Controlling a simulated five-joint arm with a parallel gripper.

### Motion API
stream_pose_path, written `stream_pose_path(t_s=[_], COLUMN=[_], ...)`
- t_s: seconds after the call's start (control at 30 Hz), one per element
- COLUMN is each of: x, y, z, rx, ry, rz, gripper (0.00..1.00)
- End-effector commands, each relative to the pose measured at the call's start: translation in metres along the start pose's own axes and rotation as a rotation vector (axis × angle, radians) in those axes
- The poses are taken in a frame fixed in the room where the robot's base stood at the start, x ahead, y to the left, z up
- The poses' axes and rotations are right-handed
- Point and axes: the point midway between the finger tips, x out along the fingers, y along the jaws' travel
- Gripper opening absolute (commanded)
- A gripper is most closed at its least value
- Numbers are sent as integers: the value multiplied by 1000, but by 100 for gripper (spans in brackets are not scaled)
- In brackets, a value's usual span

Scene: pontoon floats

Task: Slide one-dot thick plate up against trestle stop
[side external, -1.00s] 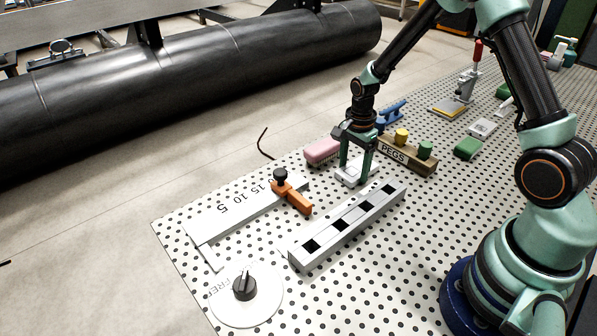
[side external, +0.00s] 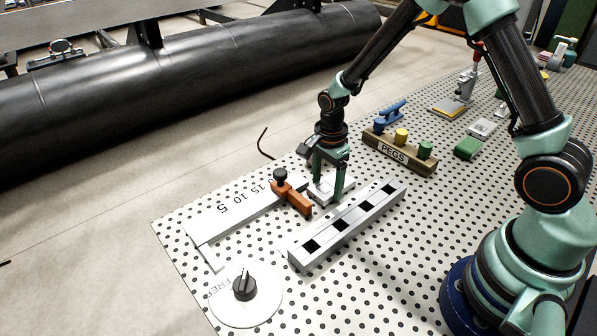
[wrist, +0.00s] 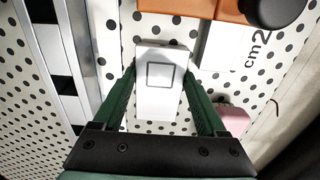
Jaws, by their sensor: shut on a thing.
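The plate (side external: 322,190) is a pale, flat block lying on the dotted board. In the wrist view the plate (wrist: 160,95) shows a dark square outline on top; I cannot make out a dot. My gripper (side external: 327,188) is shut on it, with one green finger along each long side. The orange stop (side external: 292,197), with a black knob, sits across the white ruler (side external: 228,219). In the wrist view the stop (wrist: 190,9) is just ahead of the plate, with a narrow strip of dotted board between them.
A grey rail with black squares (side external: 348,226) runs beside the plate. A pink block (wrist: 234,119) lies close to my gripper. The wooden PEGS block (side external: 399,153) stands behind to the right. A white dial with a black knob (side external: 245,290) lies at the front.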

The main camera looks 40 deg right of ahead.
Motion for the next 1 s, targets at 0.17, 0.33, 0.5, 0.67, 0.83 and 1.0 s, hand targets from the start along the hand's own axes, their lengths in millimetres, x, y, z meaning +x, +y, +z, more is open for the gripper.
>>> stream_pose_path(t_s=[0.17, 0.33, 0.5, 0.67, 0.83, 1.0], x=[0, 0, 0, 0, 0, 0], y=[0, 0, 0, 0, 0, -1], z=[18, 28, 33, 33, 33, 33], rx=[-2, 0, 0, 0, 0, 0], ry=[0, 0, 0, 0, 0, 0], rz=[-1, -1, 0, -1, -1, -3], gripper=[0, 0, 0, 0, 94, 100])
